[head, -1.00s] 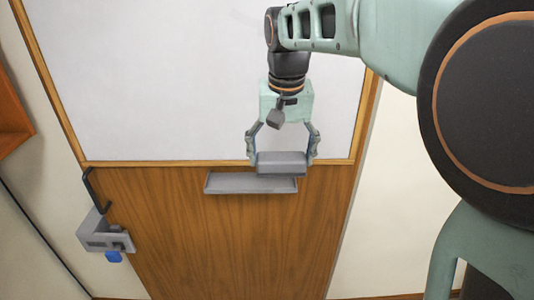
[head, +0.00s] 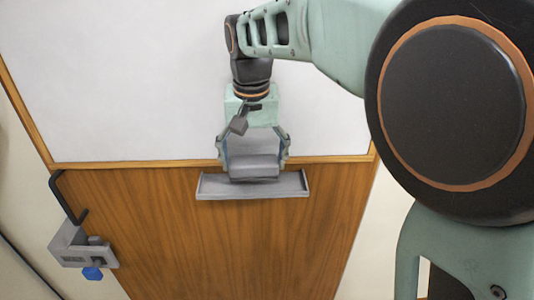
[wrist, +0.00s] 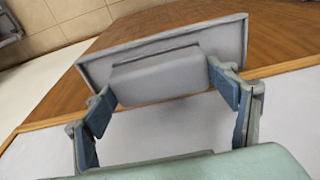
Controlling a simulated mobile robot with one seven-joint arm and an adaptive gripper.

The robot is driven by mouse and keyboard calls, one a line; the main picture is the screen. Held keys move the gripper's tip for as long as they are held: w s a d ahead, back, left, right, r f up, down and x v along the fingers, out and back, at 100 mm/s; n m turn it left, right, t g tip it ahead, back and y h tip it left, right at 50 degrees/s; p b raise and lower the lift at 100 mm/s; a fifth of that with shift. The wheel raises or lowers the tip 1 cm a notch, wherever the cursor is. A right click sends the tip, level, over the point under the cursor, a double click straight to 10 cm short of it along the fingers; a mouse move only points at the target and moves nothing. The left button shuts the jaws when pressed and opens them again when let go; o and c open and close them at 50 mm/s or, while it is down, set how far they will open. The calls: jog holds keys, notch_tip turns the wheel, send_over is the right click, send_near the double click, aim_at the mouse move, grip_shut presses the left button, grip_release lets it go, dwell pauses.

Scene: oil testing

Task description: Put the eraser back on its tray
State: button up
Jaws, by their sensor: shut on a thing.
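The grey eraser (head: 253,168) is gripped between the two fingers of my gripper (head: 254,160). The grey tray (head: 285,187) is fixed to the wooden door panel just under the whiteboard frame. In the head view the eraser overlaps the tray's left-middle part. I cannot tell whether the eraser's underside touches the tray.
The whiteboard (head: 120,80) rises behind my gripper, with a wooden frame edge (head: 130,164) along its bottom. A grey lock with a black handle (head: 72,245) and a blue part (head: 92,273) sticks out at the lower left. The wood below the tray is clear.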

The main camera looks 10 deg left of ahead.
aim_at(252, 173)
jog(key=f+b, duration=0.3)
jog(key=shift+w+a+f, duration=0.25)
jog(key=shift+a+f, duration=0.1)
jog(key=shift+a, duration=0.05)
jog(key=shift+d+f, duration=0.1)
jog(key=shift+d, duration=0.05)
jog(key=shift+f, duration=0.1)
jog(key=o, duration=1.3)
jog(key=r, duration=0.4)
jog(key=s+r, duration=0.1)
jog(key=r, duration=0.3)
jog(key=r+p, duration=0.1)
jog(key=r, duration=0.3)
jog(key=shift+s+d, duration=0.25)
jog(key=shift+s, duration=0.15)
